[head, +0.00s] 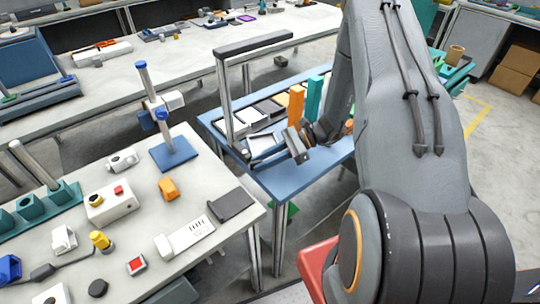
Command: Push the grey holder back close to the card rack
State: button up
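My gripper (298,148) is low over the near part of the blue table (300,182), at the end of my arm. Its fingers are small, dark and partly hidden, so I cannot tell whether they are open or shut. A pale grey piece (263,146), possibly the grey holder, lies just left of the gripper; I cannot tell whether they touch. Behind it is a row of pale, dark-edged flat pieces (250,116), possibly the card rack. I cannot clearly tell the gap between them. My arm hides the table's right part.
An orange upright block (296,106) and a teal one (314,97) stand just behind my gripper. A white bench (205,262) with several devices is at left. The blue table's front strip is clear.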

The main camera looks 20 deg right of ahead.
jog(key=shift+a+f, duration=0.25)
jog(key=shift+a, duration=0.3)
grip_shut()
jog(key=shift+w, duration=0.15)
jog(key=shift+w+d, duration=0.1)
jog(key=shift+w, duration=0.3)
jog(key=shift+w+a+r, duration=0.1)
jog(key=shift+w+a, duration=0.15)
jog(key=shift+o, duration=1.6)
grip_release()
jog(key=shift+w+d, duration=0.1)
